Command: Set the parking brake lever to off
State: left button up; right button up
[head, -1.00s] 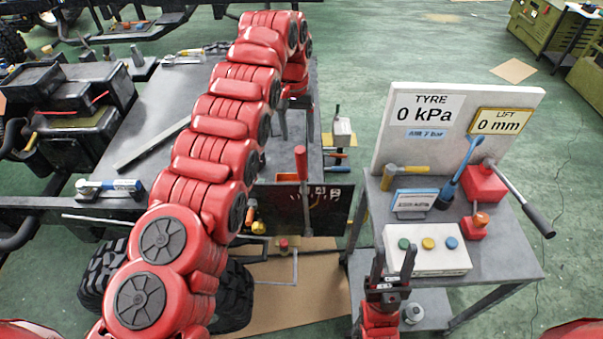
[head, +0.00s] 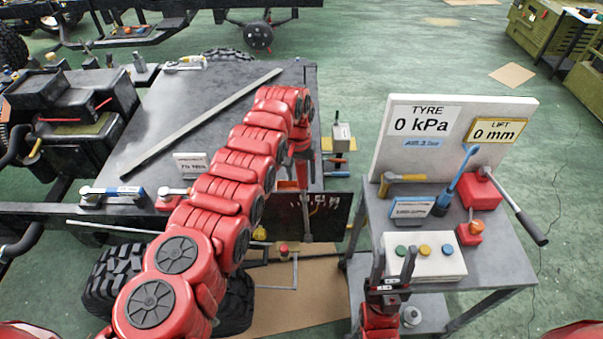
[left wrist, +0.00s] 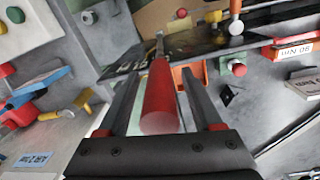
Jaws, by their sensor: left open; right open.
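The parking brake lever is a grey shaft (head: 306,218) standing in front of a dark marked panel (head: 331,215). In the left wrist view its red handle (left wrist: 160,98) points toward the camera, between the two fingers of my left gripper (left wrist: 162,85). Gaps show on both sides of the handle, so the gripper is open around it. In the head view my left gripper (head: 301,180) comes down over the lever's top and hides the red handle. My right gripper (head: 391,268) is open and empty, in front of the button box.
A grey side table (head: 490,268) at right holds a button box (head: 425,257), a blue-handled tool (head: 458,180) and a red jack (head: 480,190) with a long handle. A tyre board (head: 455,135) stands behind. A chassis bench (head: 235,95) is left; a tyre (head: 110,275) lies below.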

pick_arm(q)
grip_shut()
dwell(1.4)
